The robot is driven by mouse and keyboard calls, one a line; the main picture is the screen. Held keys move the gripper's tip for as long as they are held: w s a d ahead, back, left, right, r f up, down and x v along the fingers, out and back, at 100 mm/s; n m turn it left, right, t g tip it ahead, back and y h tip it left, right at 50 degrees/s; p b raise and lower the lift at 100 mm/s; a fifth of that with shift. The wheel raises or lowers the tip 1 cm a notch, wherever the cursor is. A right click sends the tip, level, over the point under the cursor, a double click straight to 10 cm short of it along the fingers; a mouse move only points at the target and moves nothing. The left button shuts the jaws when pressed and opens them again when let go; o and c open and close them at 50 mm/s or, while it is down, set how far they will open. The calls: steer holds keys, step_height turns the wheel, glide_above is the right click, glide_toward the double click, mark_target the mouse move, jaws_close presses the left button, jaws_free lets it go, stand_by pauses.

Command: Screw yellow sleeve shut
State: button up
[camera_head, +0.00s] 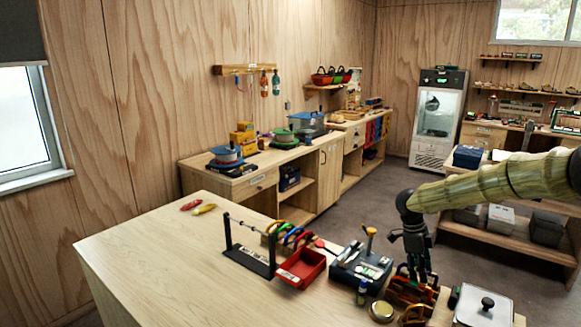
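My gripper (421,277) points down at the right part of the near wooden table, over or just behind a group of red and orange items (408,292). Its fingers are small and dark, so I cannot tell whether they are open or shut. No yellow sleeve can be made out clearly. A small yellow item (204,209) lies beside a red one (190,205) at the table's far left. A row of coloured carabiner-like loops (292,236) stands behind a red tray (301,268). A yellow-topped upright piece (370,234) rises from a blue-grey box (360,269).
A black stand with a crossbar (249,262) stands left of the red tray. A round gold tin (381,311), a small bottle (362,291) and a lidded metal box (482,306) are near the front edge. The table's left half (150,255) is mostly clear.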

steer(key=shift+w+d, duration=0.25)
steer(key=shift+w, duration=0.05)
steer(key=shift+r+p, duration=0.35)
steer(key=shift+r, duration=0.3)
steer(key=shift+r+p, duration=0.7)
steer(key=shift+r, duration=0.05)
stand_by(0.5)
steer(key=shift+s+a+p, duration=0.3)
steer(key=shift+s+a, duration=0.2)
steer(key=shift+s, duration=0.15)
steer(key=shift+f, duration=0.1)
steer(key=shift+w+f+b, duration=0.1)
steer(key=shift+f+b, duration=0.3)
steer(key=shift+f, duration=0.95)
